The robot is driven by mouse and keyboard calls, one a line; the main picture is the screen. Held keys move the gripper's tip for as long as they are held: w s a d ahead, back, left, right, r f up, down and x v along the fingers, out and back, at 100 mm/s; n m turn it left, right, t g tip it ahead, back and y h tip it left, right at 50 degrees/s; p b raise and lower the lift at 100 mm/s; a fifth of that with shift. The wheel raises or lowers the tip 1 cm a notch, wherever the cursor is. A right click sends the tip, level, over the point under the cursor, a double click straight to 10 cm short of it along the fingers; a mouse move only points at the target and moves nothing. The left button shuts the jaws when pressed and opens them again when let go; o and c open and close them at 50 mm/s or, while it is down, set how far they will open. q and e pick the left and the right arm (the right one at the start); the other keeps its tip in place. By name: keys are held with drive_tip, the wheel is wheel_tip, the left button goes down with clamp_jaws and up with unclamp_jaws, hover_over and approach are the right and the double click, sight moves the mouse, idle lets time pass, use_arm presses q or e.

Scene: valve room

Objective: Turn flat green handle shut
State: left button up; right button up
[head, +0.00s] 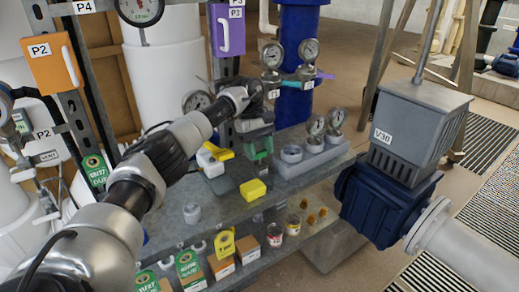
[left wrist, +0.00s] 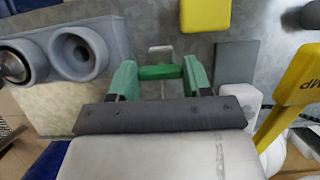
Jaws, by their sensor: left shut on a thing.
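My left gripper (head: 258,150) hangs above the grey bench, below and left of the upright blue pipe. In the left wrist view my left gripper (left wrist: 160,75) has its green fingers shut on a small green piece (left wrist: 160,72) with a pale metal loop, which looks like a padlock. A flat blue-green handle (head: 297,84) lies sideways on the blue pipe, below two gauges. My gripper is apart from this handle. Whether the handle is open or shut I cannot tell. My right gripper is not in view.
On the bench (head: 215,215) are a yellow block (head: 253,190), a dark grey pad (head: 228,177) and a grey rack (head: 300,165) with gauges. A purple lever (head: 325,76) sits near the handle. A grey-and-blue actuator (head: 415,130) marked V30 stands at the right.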

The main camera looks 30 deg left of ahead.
use_arm(q)
drive_tip(key=o, duration=0.9)
drive_tip(key=shift+r, duration=0.1)
drive_tip(key=shift+r, duration=0.35)
wheel_tip(320, 180, up, 3)
drive_tip(key=shift+w+r, duration=0.1)
drive_tip(key=d+r, duration=0.2)
drive_tip(key=d, duration=0.2)
drive_tip(key=d+r, duration=0.2)
drive_tip(key=d, duration=0.1)
drive_tip(key=d+r+b, duration=0.1)
drive_tip(key=d+r, duration=0.2)
drive_tip(key=d, duration=0.1)
drive_tip(key=shift+d, duration=0.35)
drive_tip(key=shift+f, duration=0.1)
